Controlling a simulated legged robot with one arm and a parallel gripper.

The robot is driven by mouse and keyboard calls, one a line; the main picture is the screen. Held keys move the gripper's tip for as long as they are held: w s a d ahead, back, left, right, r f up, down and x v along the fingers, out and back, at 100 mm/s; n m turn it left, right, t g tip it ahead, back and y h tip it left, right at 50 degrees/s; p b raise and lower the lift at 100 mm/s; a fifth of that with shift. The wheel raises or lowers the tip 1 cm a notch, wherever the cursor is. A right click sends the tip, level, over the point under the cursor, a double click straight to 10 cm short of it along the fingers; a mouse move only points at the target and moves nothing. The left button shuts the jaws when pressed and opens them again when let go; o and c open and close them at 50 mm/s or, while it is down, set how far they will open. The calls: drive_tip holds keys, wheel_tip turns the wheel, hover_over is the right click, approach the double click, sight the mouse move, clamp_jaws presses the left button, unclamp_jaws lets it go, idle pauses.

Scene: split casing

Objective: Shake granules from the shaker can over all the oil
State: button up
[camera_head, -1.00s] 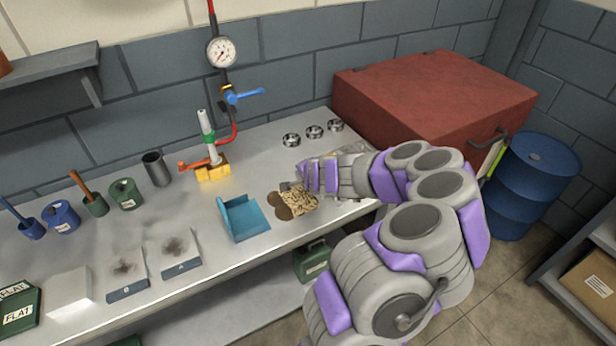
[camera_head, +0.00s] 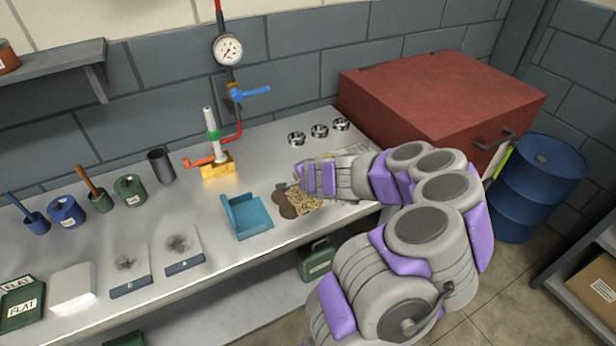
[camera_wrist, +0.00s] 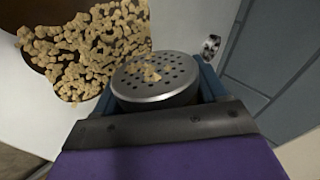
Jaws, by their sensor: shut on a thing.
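My gripper (camera_head: 304,176) is at the end of the arm, low over the bench beside the oil patch. In the wrist view it is shut on the shaker can, whose perforated metal lid (camera_wrist: 155,76) faces the camera with a few granules on it. In the head view the can is mostly hidden by my gripper. Tan granules (camera_head: 305,200) cover the right part of the brown oil (camera_head: 284,205). The left part of the oil shows bare. In the wrist view, granules (camera_wrist: 85,50) lie thick, with bare dark oil (camera_wrist: 50,12) at the upper left.
A blue dustpan-like tray (camera_head: 247,220) stands just left of the oil. A valve stand (camera_head: 214,165) and several metal rings (camera_head: 319,131) are behind. A red chest (camera_head: 440,95) borders the bench's right end. Pads, tins and brushes occupy the left.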

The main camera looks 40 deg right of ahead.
drive_tip(key=shift+a, duration=0.3)
drive_tip(key=shift+s+a, duration=0.1)
drive_tip(key=shift+s, duration=0.4)
idle(0.7)
drive_tip(key=shift+w, duration=0.15)
drive_tip(key=shift+w+p, duration=0.45)
drive_tip(key=shift+p, duration=0.05)
drive_tip(key=shift+w+a, duration=0.15)
drive_tip(key=shift+a, duration=0.45)
drive_tip(key=shift+w+a, duration=0.15)
drive_tip(key=shift+a, duration=0.45)
drive_tip(key=shift+s, duration=0.15)
